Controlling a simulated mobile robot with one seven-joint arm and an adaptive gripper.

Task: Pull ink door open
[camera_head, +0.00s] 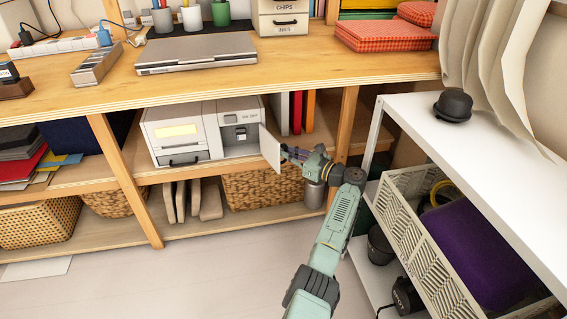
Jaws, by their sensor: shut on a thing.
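The white printer-like unit (178,131) stands on the middle shelf under the wooden worktop. Its ink door (269,148) is a small pale panel at the unit's right end. It is swung outward, away from the front, and the grey compartment (238,138) beside it is exposed. My gripper (286,153) reaches in from the right, at the outer side of the door. It is shut on the door; the fingertips are small and partly hidden by the panel.
Upright binders (296,112) stand just right of the unit, behind the door. A wooden post (342,135) is close to my wrist. A wicker basket (262,188) sits below. The white shelf rack (470,150) stands to the right. Floor in front is clear.

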